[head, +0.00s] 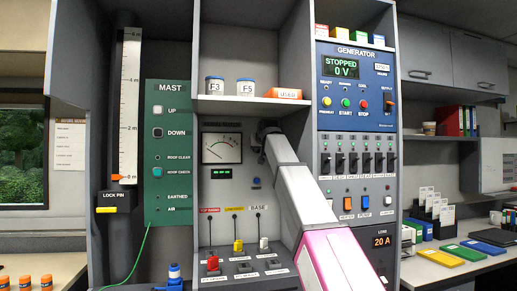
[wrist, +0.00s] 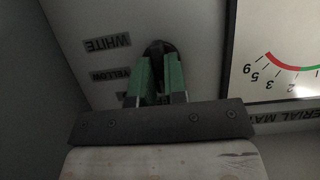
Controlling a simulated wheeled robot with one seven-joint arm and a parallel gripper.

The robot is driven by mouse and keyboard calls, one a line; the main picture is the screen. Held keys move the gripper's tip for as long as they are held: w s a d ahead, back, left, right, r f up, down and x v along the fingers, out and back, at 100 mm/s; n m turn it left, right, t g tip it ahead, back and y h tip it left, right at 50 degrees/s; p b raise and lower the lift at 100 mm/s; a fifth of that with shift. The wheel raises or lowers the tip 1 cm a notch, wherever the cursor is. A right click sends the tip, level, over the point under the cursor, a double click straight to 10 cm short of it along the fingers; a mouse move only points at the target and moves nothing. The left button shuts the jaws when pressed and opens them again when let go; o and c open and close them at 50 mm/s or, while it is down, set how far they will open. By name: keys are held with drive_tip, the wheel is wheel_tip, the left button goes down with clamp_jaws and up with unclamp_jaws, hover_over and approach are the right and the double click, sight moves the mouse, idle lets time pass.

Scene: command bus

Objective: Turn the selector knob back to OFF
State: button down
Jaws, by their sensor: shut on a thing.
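The selector knob (wrist: 159,48) is a dark, rounded knob on a grey panel in the wrist view. My gripper (wrist: 159,62) has its two green fingers closed on either side of it. Labels beside the knob read WHITE and YELLOW, and a third label is mostly hidden by a finger. No OFF label can be read, and I cannot tell which position the knob points to. In the head view my gripper (head: 262,136) is against the panel right of the meter, and the knob is hidden there.
A dial meter (head: 222,148) sits left of my gripper, with coloured toggle switches (head: 238,245) below. An overhead shelf (head: 245,104) holds jars and an orange box. The generator panel (head: 356,90) is on the right, the green mast panel (head: 168,150) on the left.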

drive_tip(key=c, duration=1.2)
unclamp_jaws()
drive_tip(key=shift+o, duration=0.2)
drive_tip(key=v, duration=0.7)
drive_tip(key=shift+s, duration=0.25)
